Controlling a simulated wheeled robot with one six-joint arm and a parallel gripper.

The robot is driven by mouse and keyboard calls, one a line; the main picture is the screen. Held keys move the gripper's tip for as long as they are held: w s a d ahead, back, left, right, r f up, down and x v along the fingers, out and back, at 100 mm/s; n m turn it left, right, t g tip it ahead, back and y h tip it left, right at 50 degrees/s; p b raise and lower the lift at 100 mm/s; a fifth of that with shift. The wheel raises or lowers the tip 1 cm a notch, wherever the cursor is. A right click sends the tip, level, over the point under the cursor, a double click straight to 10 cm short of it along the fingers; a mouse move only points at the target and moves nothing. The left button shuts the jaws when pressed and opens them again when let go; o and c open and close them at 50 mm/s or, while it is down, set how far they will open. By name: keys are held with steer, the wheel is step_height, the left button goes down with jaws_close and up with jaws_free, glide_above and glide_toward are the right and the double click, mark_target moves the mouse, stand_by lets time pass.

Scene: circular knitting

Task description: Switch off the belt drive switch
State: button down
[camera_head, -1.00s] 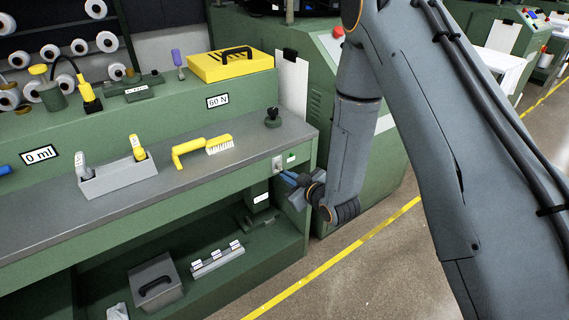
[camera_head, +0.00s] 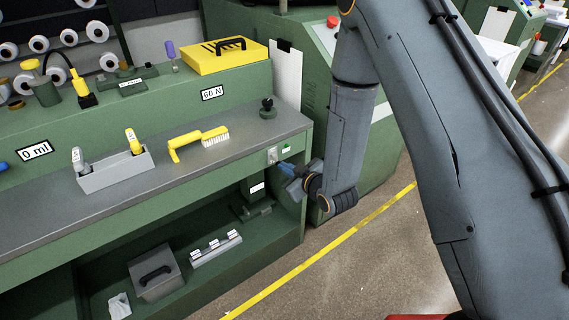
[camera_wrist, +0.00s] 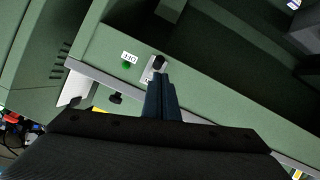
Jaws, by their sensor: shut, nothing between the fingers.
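The switch plate (camera_head: 272,156) is on the front edge of the workbench, near its right end, with a green lamp (camera_head: 286,148) beside it. In the wrist view, a black knob (camera_wrist: 159,62) stands out from the pale plate (camera_wrist: 148,75), near a small white label (camera_wrist: 129,57) and the green lamp (camera_wrist: 126,66). My gripper (camera_head: 284,168) is shut and empty, with its blue fingers just in front of the plate. In the wrist view my gripper (camera_wrist: 160,77) points at the knob, its tips close below it. I cannot tell whether they touch. The knob's setting is too small to read.
Below is an open shelf with a grey box (camera_head: 158,277). The green machine (camera_head: 315,95) stands right of the bench. The floor in front is clear.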

steer(key=s+d+b, duration=0.2)
steer(key=s+d, duration=0.3)
steer(key=s, duration=0.3)
steer(key=shift+s+f, duration=0.25)
steer(key=shift+s, duration=0.1)
